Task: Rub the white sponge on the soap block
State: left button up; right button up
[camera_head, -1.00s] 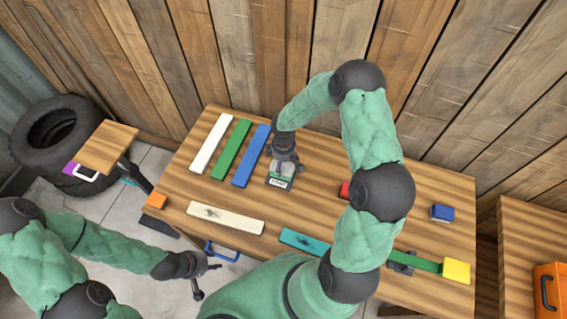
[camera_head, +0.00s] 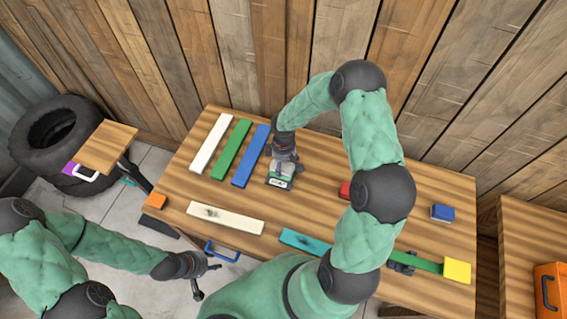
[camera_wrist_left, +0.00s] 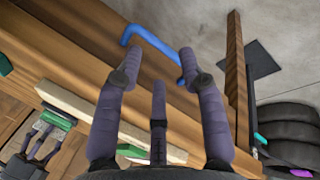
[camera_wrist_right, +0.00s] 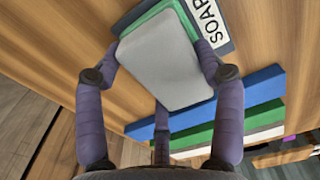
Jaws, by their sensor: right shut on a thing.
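The white sponge (camera_wrist_right: 165,62) is held between the fingers of my right gripper (camera_wrist_right: 160,60), which is shut on it. In the right wrist view the sponge covers most of the green soap block (camera_wrist_right: 184,10), whose edge shows beside a "SOAP" label (camera_wrist_right: 208,22). In the head view my right gripper (camera_head: 284,160) is over the soap block (camera_head: 281,178) near the middle of the table. I cannot tell whether sponge and soap touch. My left gripper (camera_head: 205,270) is open and empty beside the table's front edge; its spread fingers show in the left wrist view (camera_wrist_left: 160,65).
White, green and blue bars (camera_head: 250,157) lie left of the soap. A cream bar (camera_head: 226,217) and a teal bar (camera_head: 305,242) lie nearer the front. A blue handle (camera_wrist_left: 152,42) is close to my left fingers. A blue block (camera_head: 442,212) stands at right.

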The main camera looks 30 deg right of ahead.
jog(key=shift+s, duration=0.1)
jog(key=shift+r+p, duration=2.4)
jog(key=shift+r, duration=1.1)
pick_arm(q)
notch_tip(320, 180, up, 5)
jog(key=shift+f, duration=0.1)
pick_arm(e)
jog(key=shift+f, duration=0.1)
